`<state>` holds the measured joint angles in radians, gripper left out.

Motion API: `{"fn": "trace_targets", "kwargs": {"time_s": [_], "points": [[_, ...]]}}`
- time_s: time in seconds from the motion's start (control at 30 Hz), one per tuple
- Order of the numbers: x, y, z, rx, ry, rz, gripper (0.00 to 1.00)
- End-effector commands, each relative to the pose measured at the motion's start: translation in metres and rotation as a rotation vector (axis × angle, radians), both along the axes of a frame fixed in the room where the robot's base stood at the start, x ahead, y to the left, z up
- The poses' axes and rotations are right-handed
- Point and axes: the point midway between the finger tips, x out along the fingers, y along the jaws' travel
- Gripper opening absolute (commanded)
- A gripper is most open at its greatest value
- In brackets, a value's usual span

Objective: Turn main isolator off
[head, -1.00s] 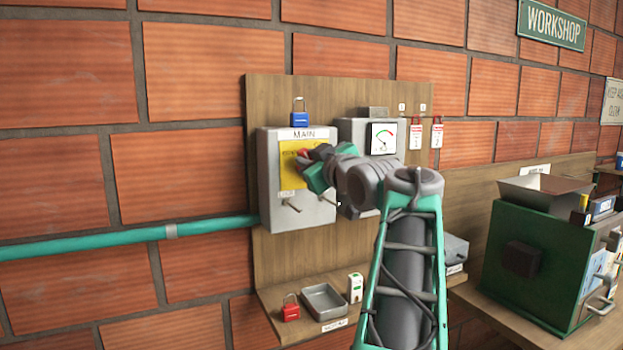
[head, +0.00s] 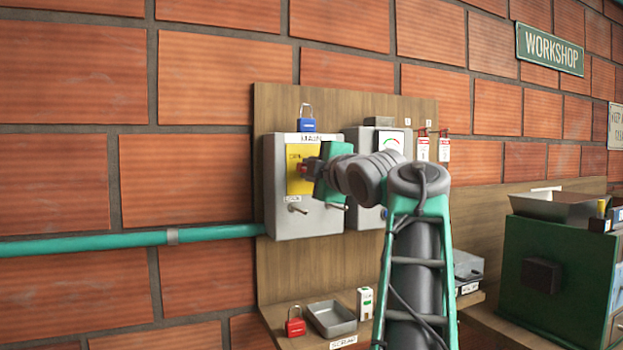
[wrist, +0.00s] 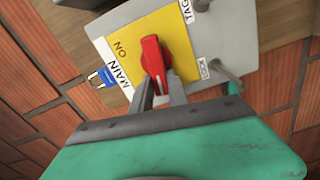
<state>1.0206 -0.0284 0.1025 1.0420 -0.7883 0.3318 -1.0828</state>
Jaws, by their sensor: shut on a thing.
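The main isolator is a grey box (head: 282,221) on a wooden board, with a yellow plate (head: 293,181) and a red rotary handle (head: 303,169). The wrist view shows the red handle (wrist: 153,62) standing out from the yellow plate (wrist: 120,48), which is lettered ON beside a MAIN label (wrist: 118,74). My gripper (wrist: 158,92) is shut on the lower end of the red handle, a finger on each side. In the head view my gripper (head: 313,170) is at the box's front and hides part of the plate.
A blue padlock (head: 307,124) stands on the box. A red padlock (head: 295,326), a tray (head: 332,318) and a green-and-white item (head: 365,302) sit on the shelf below.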

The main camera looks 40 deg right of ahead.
Motion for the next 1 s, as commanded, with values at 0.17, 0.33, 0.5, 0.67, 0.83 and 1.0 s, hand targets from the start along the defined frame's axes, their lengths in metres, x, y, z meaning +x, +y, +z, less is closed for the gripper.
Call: {"fn": "trace_targets", "kwargs": {"time_s": [0.17,0.33,0.5,0.67,0.83,1.0], "points": [[0.0003,0.0004,-0.0048,-0.095,0.028,0.001,0.0],[0.0004,0.0,-0.0057,-0.15,0.045,0.0,0.0],[0.0003,0.0001,-0.0053,-0.175,0.053,0.0,0.0],[0.0004,0.0002,-0.0051,-0.181,0.054,0.0,0.0],[0.0003,0.0002,-0.005,-0.181,0.054,0.0,0.0],[0.0003,0.0003,-0.005,-0.18,0.054,0.0,0.28]]}}
